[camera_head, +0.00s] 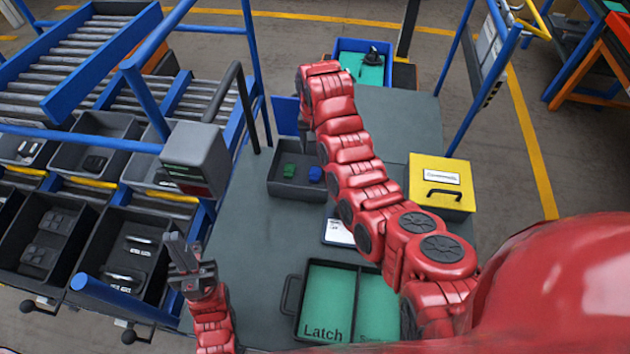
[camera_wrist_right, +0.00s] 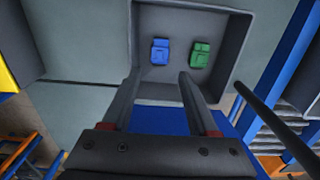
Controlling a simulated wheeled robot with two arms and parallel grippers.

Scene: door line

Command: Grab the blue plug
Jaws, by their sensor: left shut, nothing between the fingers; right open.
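The blue plug (camera_head: 315,173) lies in a dark grey bin (camera_head: 285,188) on the table, beside a green plug (camera_head: 290,171). The right wrist view also shows the blue plug (camera_wrist_right: 160,51) to the left of the green plug (camera_wrist_right: 200,54), apart from it. My right gripper (camera_wrist_right: 158,78) is open and empty above the bin, its fingers pointing toward the two plugs. In the head view my right gripper (camera_head: 304,130) is at the bin's far side, mostly hidden by its own arm. My left gripper (camera_head: 178,250) is shut and empty at the left front, away from the bin.
A green-lined tray (camera_head: 290,308) marked "Latch" sits at the table's front. A yellow box (camera_head: 440,184) stands to the right. A blue crate (camera_head: 345,44) is at the back. A grey box-shaped device (camera_head: 195,160) stands left of the bin, before racks of bins and rollers.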

